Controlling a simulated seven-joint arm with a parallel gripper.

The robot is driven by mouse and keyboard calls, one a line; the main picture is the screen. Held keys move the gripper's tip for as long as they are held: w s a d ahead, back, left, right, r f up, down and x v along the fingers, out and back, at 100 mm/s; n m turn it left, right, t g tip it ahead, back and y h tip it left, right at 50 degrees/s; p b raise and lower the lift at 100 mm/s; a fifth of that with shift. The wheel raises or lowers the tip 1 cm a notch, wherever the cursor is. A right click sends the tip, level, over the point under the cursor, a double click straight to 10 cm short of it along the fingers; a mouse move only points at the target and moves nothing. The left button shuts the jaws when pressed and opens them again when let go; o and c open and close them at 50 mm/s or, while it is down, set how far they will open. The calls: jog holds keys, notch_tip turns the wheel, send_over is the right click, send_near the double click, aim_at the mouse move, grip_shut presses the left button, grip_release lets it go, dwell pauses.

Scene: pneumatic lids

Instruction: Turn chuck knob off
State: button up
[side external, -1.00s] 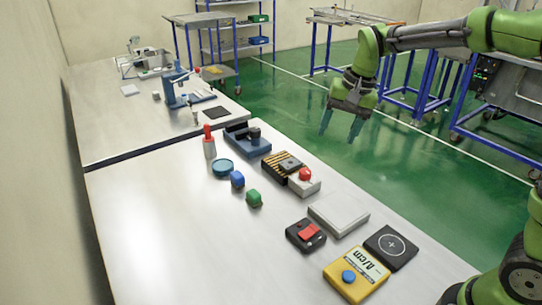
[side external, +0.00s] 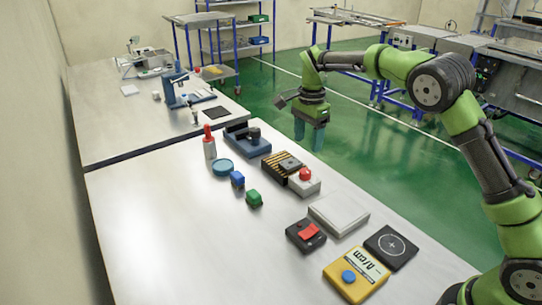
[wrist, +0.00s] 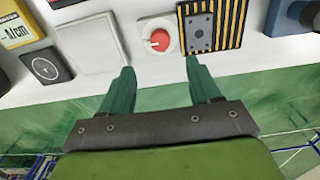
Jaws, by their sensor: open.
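A light grey block (side external: 307,185) carries a round red knob (side external: 305,174) with a pale mark on its face. The knob (wrist: 159,40) also shows in the wrist view, ahead of my fingertips. Beside it is a black-and-yellow striped base with a grey plate (wrist: 199,32). A dark blue fixture (side external: 240,141) with a black knob (side external: 254,132) stands farther along the table. I cannot tell for certain which knob is the chuck knob. My gripper (side external: 309,139) is open and empty, pointing down beside the table's right edge; its fingers (wrist: 160,68) are apart from everything.
A white tray (side external: 338,214), a black pad with a cross (side external: 391,246), a yellow meter (side external: 345,282) and a red-switch box (side external: 294,238) lie nearer. Green and blue blocks and a red-tipped bottle (side external: 209,148) stand left. The table's left part is clear.

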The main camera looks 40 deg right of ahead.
aim_at(305, 171)
notch_tip(305, 171, down, 10)
jog(key=shift+f, duration=0.25)
jog(key=c, duration=1)
jog(key=shift+c, duration=0.2)
